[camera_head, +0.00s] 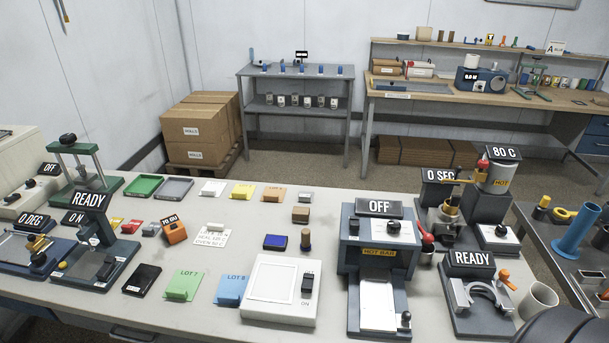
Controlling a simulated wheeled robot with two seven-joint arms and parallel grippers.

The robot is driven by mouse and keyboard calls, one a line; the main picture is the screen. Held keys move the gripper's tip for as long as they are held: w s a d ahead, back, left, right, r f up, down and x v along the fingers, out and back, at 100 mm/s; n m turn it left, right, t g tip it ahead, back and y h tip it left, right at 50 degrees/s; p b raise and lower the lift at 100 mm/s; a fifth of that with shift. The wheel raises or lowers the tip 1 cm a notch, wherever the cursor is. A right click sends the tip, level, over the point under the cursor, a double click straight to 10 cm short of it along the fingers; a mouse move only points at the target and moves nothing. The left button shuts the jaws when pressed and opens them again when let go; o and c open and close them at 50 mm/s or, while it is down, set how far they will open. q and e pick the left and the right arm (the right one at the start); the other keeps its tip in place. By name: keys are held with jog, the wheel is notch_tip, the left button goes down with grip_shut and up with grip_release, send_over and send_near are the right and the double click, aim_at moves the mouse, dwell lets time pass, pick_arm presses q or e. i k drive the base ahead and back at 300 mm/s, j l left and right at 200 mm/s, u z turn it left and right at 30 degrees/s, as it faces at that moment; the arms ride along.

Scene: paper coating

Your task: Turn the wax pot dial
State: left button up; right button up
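The wax pot appears to be the metal cylinder with a yellow HOT label (497,176), standing on a dark block at the right of the table. A sign above it reads 80 C (501,153). A small dark knob on a pale plate (499,232) sits low at the front of that block; it looks like the dial, but its marks are too small to read. Neither of my grippers shows in this view. A dark rounded shape at the bottom right corner may be part of my arm.
Left of the pot stands a device signed 0 SEC (438,175). In front are a READY clamp device (472,290), a hot bar press signed OFF (379,250) and a white mug (537,299). A side table (560,262) holds a blue cylinder (576,229).

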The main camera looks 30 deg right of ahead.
aim_at(501, 230)
jog(key=z, duration=2)
